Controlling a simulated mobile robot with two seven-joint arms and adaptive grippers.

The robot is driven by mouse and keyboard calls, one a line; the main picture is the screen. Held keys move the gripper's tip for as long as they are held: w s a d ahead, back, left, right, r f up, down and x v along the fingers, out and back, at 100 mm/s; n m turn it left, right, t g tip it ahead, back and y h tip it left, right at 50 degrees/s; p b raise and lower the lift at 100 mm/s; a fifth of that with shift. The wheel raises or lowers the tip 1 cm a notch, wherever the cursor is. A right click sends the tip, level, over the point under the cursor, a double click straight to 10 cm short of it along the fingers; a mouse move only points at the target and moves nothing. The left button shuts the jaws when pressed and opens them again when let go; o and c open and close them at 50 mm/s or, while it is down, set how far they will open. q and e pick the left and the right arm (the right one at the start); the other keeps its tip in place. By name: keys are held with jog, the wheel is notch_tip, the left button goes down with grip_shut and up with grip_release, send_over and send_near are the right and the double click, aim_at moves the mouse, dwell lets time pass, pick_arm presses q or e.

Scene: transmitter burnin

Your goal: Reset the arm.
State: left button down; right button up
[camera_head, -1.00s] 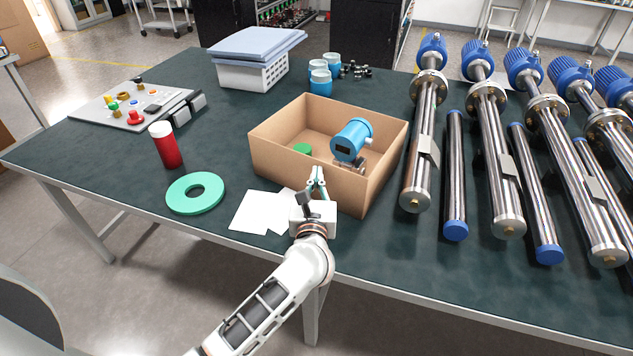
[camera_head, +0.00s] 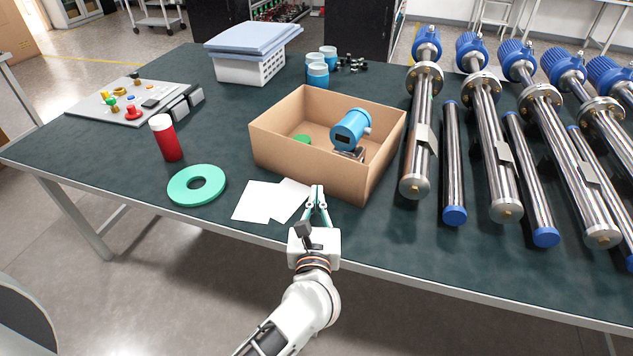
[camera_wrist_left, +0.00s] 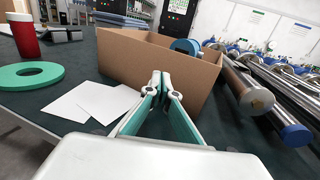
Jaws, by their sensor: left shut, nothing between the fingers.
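My left gripper (camera_head: 317,190) is at the front edge of the table, in front of the cardboard box (camera_head: 316,173). Its fingertips are together with nothing between them, and they also show in the left wrist view (camera_wrist_left: 160,82) just short of the box's front wall. The box holds a blue transmitter (camera_head: 350,130) and a green round item (camera_head: 302,139). My right gripper is in neither view.
White sheets (camera_head: 258,201) lie left of the gripper. A control panel (camera_head: 127,103) and white basket (camera_head: 250,70) are behind. Metal tubes with blue heads (camera_head: 417,158) fill the right side.

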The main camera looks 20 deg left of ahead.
pick_arm(q)
jog(key=shift+v, duration=1.55)
jog(key=s+d+f+m+h, duration=0.1)
jog(key=s+f+m+h, duration=0.35)
jog(key=m, duration=1.05)
jog(key=s+d+f+m+h, duration=0.1)
jog(key=s+f+m+h, duration=0.35)
jog(key=m, duration=0.95)
jog(key=s+a+f+m+g+y, duration=0.1)
jog(key=s+a+f+m+g, duration=0.2)
jog(key=f+m, duration=0.4)
jog(key=s+a+f+m+g+y+p, duration=0.1)
jog(key=s+a+f+m+g, duration=0.2)
jog(key=s+a+f+m, duration=0.2)
jog(key=s+f+m, duration=0.2)
jog(key=s+f, duration=0.1)
jog(key=f, duration=0.1)
jog(key=shift+s+g, duration=0.2)
jog(key=shift+g, duration=0.2)
